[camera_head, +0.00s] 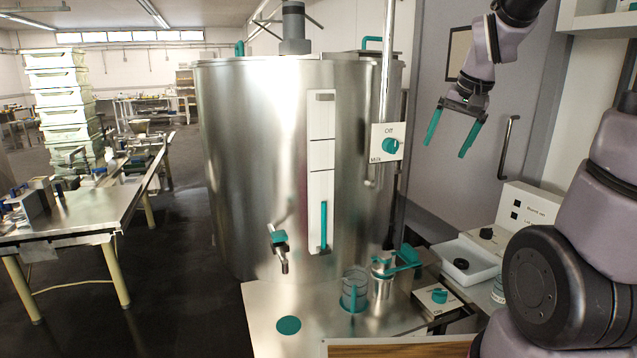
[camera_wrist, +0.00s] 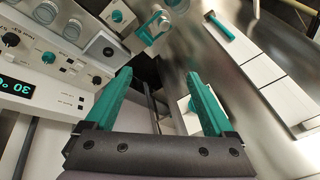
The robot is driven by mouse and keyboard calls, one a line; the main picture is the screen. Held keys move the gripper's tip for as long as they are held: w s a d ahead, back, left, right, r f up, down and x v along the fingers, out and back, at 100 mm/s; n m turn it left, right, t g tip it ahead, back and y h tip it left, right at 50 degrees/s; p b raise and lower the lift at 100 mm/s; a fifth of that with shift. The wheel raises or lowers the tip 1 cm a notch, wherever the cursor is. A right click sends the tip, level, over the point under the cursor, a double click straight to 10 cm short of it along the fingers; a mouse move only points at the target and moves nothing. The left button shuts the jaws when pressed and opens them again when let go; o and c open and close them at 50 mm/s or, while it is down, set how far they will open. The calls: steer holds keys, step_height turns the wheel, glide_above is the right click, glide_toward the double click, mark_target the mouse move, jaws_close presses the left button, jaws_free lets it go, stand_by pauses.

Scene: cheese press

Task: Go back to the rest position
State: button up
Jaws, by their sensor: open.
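My gripper (camera_head: 454,133) hangs at the upper right of the head view, in front of the grey door. Its two teal fingers point down and stand apart, with nothing between them. In the wrist view the open fingers (camera_wrist: 160,100) frame part of the bench and the vat's pipe area. The gripper is clear of the vat and the bench and touches nothing that I can see.
A large steel vat (camera_head: 258,160) fills the middle. A glass container (camera_head: 355,290) and a steel cheese press (camera_head: 381,285) stand on the bench (camera_head: 270,305) before it. A white tray (camera_head: 468,262) and a control box (camera_head: 524,212) are at right. A metal table (camera_head: 85,220) stands left.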

steer(key=s+a+r+t, duration=0.1)
steer(key=s+a+r, duration=0.1)
steer(key=s, duration=0.5)
steer(key=s+a+r+t, duration=0.1)
steer(key=s+a+r, duration=0.1)
steer(key=s+r, duration=0.3)
steer(key=s, duration=0.3)
steer(key=shift+s+r+n+t+y, duration=0.15)
steer(key=shift+s+n+t+y, duration=0.15)
steer(key=shift+y, duration=0.1)
